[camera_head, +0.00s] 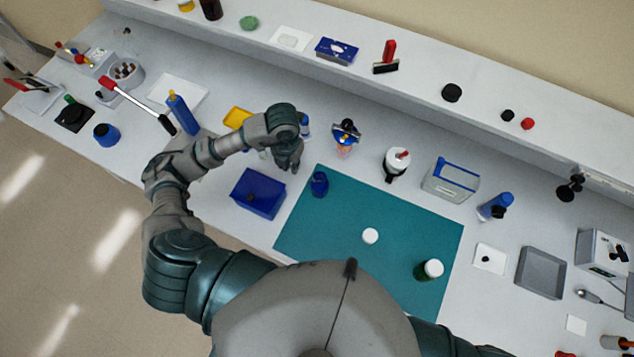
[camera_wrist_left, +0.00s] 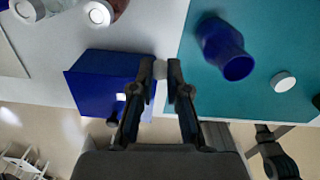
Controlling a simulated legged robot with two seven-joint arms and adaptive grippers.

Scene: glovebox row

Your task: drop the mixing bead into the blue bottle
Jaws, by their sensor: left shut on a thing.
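The blue bottle (camera_head: 319,183) stands open on the left part of the teal mat (camera_head: 340,212). It also shows in the left wrist view (camera_wrist_left: 225,47), to the right of my fingers, with its dark mouth visible. My left gripper (camera_head: 290,164) is above the bench, just left of and behind the bottle. In the left wrist view its fingertips (camera_wrist_left: 166,76) are shut on a small pale mixing bead (camera_wrist_left: 160,69). In the head view the bead is hidden. My right gripper is out of view.
A blue box (camera_head: 258,193) stands left of the mat. The mat's middle is mostly clear.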

